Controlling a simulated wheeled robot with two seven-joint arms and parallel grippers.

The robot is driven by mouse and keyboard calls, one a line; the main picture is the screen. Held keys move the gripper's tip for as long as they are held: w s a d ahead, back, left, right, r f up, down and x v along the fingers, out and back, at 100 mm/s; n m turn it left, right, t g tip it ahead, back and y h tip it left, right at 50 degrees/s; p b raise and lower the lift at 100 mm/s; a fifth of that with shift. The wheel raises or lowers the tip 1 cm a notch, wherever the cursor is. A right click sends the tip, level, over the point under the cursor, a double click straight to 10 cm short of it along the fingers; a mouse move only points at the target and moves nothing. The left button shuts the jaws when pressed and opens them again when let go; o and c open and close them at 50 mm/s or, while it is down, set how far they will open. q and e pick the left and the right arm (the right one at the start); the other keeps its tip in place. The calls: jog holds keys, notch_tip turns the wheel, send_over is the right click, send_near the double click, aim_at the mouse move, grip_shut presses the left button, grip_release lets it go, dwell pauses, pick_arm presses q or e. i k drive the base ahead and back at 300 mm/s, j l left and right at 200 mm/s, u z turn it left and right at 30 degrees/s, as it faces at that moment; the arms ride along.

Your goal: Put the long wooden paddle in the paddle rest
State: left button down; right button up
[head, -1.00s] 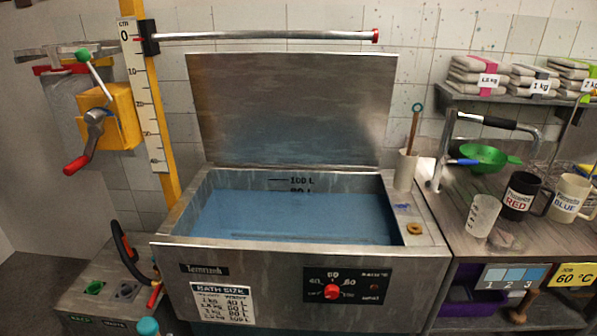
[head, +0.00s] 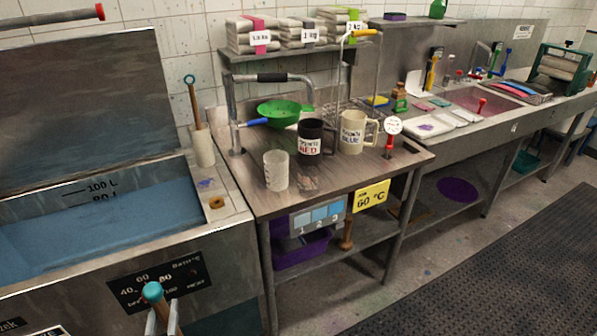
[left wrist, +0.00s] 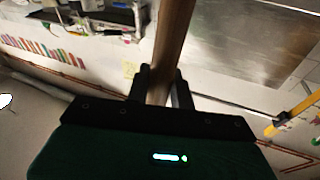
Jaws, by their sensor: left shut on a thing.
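A long wooden paddle shaft (left wrist: 172,40) runs upright between the two dark fingers of my left gripper (left wrist: 160,82) in the left wrist view. The gripper is shut on it. In the head view, the paddle's teal end (head: 153,291) and a short piece of shaft show at the bottom, in front of the steel bath, with my left gripper's fingers (head: 162,318) around it. The rest of the paddle is out of frame. I cannot make out a paddle rest for certain. My right gripper is not in view.
A white holder (head: 203,148) with a ring-topped wooden stick stands on the bath's right ledge. The bath (head: 222,254) holds blue liquid, its lid (head: 90,110) raised. The wooden table (head: 350,175) carries mugs, a beaker and a green strainer. Open floor (head: 480,270) lies right.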

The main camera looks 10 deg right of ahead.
aim_at(397, 192)
jog(key=i+l+z, duration=0.1)
jog(key=l, duration=0.3)
jog(key=i+l+z, duration=0.15)
jog(key=l, duration=0.25)
jog(key=i+l+z, duration=0.1)
jog(key=l, duration=0.25)
jog(key=i+l+z, duration=0.1)
jog(key=l, duration=0.25)
jog(key=i+l, duration=0.2)
jog(key=l, duration=0.15)
jog(key=i+l, duration=0.2)
jog(key=l, duration=0.2)
jog(key=i+l, duration=0.2)
jog(key=l, duration=0.15)
jog(key=i+l, duration=0.2)
jog(key=l, duration=0.2)
jog(key=z, duration=0.05)
